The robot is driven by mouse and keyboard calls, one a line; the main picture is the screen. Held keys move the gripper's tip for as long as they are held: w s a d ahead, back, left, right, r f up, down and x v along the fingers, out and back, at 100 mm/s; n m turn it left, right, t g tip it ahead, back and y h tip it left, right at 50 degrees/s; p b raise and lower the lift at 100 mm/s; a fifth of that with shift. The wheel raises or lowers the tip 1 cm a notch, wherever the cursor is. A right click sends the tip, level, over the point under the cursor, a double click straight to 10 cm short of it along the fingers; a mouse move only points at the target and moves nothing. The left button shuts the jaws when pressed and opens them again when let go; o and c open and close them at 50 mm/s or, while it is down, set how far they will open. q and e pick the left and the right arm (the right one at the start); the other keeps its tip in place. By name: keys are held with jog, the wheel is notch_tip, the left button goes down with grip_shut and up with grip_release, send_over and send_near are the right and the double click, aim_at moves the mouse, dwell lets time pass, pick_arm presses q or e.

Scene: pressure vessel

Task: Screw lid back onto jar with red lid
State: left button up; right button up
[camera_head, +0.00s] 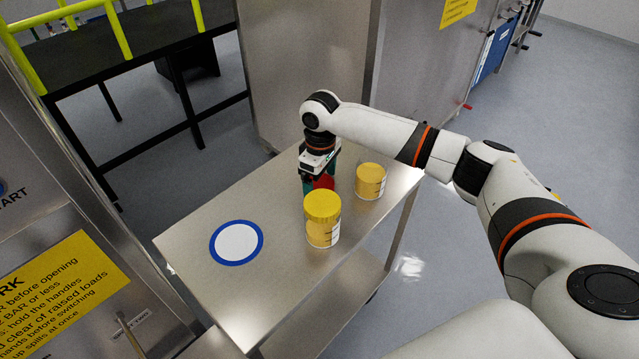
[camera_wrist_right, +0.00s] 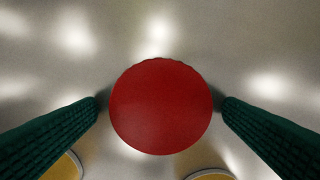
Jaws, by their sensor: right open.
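A round red lid (camera_wrist_right: 160,106) sits between the fingers of my right gripper (camera_wrist_right: 161,100) in the wrist view, the fingertips close at its left and right sides. The gripper is open and points down. In the head view a part of the red lid (camera_head: 324,182) shows under the gripper (camera_head: 317,186), partly hidden by the fingers and the yellow-lidded jar. I cannot tell whether a jar is under the lid. My left gripper is out of view.
A jar with a yellow lid (camera_head: 322,218) stands in front of the gripper, and another yellow jar (camera_head: 371,181) stands to its right, near the edge of the steel table (camera_head: 205,285). A blue-rimmed white disc (camera_head: 236,242) lies left.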

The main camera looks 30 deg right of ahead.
aim_at(320, 184)
jog(key=c, duration=1)
jog(key=shift+c, duration=0.2)
jog(key=shift+r, duration=0.1)
notch_tip(320, 184, up, 10)
